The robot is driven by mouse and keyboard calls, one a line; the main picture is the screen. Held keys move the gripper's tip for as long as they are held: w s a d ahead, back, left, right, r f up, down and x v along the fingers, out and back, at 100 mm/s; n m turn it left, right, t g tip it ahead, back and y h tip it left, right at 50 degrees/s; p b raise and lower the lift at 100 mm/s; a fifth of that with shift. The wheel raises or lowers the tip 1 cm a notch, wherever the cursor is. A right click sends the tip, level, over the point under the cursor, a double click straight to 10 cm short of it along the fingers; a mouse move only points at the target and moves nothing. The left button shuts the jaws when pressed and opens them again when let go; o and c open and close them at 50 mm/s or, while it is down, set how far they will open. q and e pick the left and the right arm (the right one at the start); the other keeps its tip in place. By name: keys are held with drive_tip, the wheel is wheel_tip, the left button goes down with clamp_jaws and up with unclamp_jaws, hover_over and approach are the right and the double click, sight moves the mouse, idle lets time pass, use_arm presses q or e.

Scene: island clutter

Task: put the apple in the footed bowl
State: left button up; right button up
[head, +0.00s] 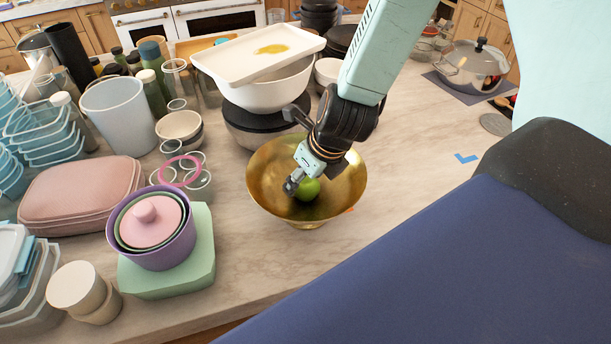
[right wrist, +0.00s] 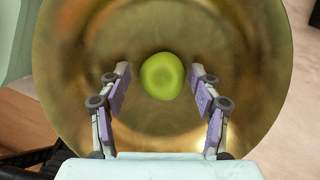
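The green apple (head: 307,188) is inside the gold footed bowl (head: 265,170), which stands on the counter. In the right wrist view the apple (right wrist: 162,76) sits near the middle of the bowl's (right wrist: 75,50) inside. My right gripper (head: 298,184) reaches down into the bowl from above, over the apple. In the right wrist view its two fingers (right wrist: 161,88) are apart, one on each side of the apple, with gaps between them and it. The gripper hides part of the apple in the head view. My left gripper is not in view.
White bowls with a tray (head: 225,52) on top stand just behind the gold bowl. A purple pot (head: 160,250) on a green box (head: 205,250) is to its left, beside clear glasses (head: 198,183). The counter (head: 420,150) to the right of the bowl is mostly clear.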

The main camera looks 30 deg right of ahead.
drive_tip(key=shift+o, duration=0.2)
drive_tip(key=shift+w+f, duration=0.1)
drive_tip(key=shift+w, duration=0.1)
drive_tip(key=shift+s+r+p, duration=0.15)
drive_tip(key=shift+r+p, duration=0.35)
drive_tip(key=p+v, duration=0.5)
drive_tip(key=v, duration=0.7)
drive_tip(key=shift+r, duration=0.25)
